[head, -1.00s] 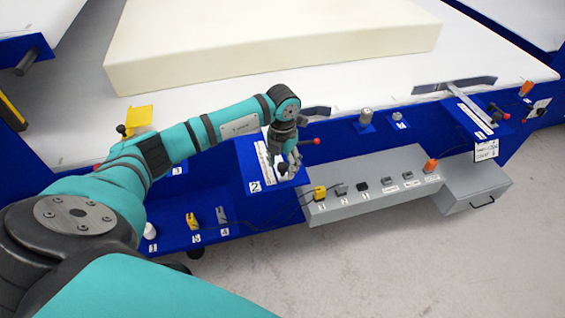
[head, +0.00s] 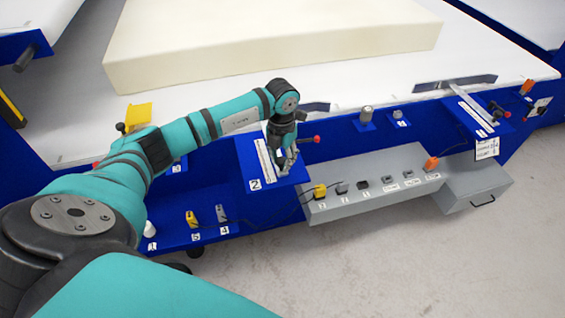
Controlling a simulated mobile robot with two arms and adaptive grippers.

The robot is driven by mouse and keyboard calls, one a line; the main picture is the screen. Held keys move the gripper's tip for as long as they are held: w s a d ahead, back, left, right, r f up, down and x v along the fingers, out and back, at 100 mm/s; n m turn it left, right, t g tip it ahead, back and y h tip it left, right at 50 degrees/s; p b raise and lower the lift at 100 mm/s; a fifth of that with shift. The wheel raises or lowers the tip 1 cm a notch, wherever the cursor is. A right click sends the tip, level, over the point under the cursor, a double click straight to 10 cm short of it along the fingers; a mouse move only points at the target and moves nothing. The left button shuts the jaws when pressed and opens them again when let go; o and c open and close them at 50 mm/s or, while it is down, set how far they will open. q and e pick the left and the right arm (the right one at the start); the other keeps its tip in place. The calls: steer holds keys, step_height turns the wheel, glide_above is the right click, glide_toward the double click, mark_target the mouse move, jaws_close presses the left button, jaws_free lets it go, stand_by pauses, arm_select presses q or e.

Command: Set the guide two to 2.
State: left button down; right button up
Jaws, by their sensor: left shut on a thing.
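Guide two is the blue block (head: 258,172) with a white "2" label (head: 255,184) on its front. A pale scale strip (head: 266,160) runs along its top; I cannot read its marks. My left gripper (head: 287,167) points down over the top of this block, right of the strip. It is shut on guide two's small dark knob, which its fingers mostly hide. A red-tipped lever (head: 317,139) sticks out at the block's right, behind the gripper. My right gripper is not in view.
A large cream foam block (head: 260,50) lies on the white table (head: 370,95). A grey control box (head: 340,205) with several switches stands right of guide two. A similar guide (head: 470,118) is further right. Yellow and grey controls (head: 192,219) sit at the lower left.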

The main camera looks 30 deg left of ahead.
mark_target(279, 151)
arm_select(q)
steer(key=shift+w+a+b, duration=0.45)
steer(key=shift+w+a, duration=0.55)
steer(key=shift+a, duration=0.15)
steer(key=c, duration=1)
jaws_free()
step_height(279, 151, up, 12)
steer(key=shift+r, duration=0.1)
